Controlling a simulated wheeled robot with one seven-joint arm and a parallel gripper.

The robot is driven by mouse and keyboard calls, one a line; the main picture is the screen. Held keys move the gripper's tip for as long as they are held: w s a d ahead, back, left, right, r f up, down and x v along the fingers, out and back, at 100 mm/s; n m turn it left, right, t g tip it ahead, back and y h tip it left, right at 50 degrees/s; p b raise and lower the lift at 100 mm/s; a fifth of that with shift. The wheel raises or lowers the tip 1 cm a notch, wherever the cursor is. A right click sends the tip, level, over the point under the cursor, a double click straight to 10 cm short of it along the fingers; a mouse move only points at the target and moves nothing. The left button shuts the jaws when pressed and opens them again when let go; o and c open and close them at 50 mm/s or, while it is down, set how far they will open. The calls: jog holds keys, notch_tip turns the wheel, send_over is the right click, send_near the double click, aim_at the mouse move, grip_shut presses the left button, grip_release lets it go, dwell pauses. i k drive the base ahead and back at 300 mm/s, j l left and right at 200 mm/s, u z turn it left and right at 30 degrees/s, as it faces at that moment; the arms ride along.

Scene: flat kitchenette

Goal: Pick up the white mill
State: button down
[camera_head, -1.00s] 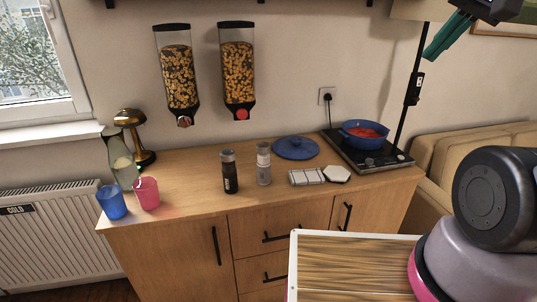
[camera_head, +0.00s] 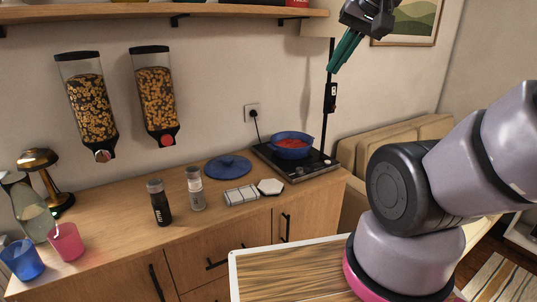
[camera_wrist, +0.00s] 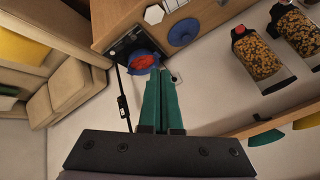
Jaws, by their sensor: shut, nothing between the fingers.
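The white mill (camera_head: 195,188), a light grey-white cylinder with a clear-looking upper part, stands upright on the wooden counter (camera_head: 110,225) in the head view. A dark mill (camera_head: 159,203) stands just left of it, a small gap between them. My gripper (camera_head: 335,66) has green fingers and is high up, at the right of the white mill and well above the counter. It is shut and empty. In the wrist view my gripper (camera_wrist: 160,78) shows its fingers together, toward the blue pot; I cannot make out the white mill there.
A blue pot (camera_head: 291,145) with red contents sits on the black cooktop (camera_head: 320,161). A blue lid (camera_head: 228,166), a folded cloth (camera_head: 241,195) and a white hexagonal piece (camera_head: 271,187) lie right of the mills. Two cereal dispensers (camera_head: 156,95) (camera_head: 90,108) hang on the wall above.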

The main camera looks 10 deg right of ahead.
aim_at(193, 173)
jog(key=k+j, duration=0.1)
jog(key=j, duration=1.55)
jog(key=k+j, duration=0.15)
jog(key=j, duration=0.7)
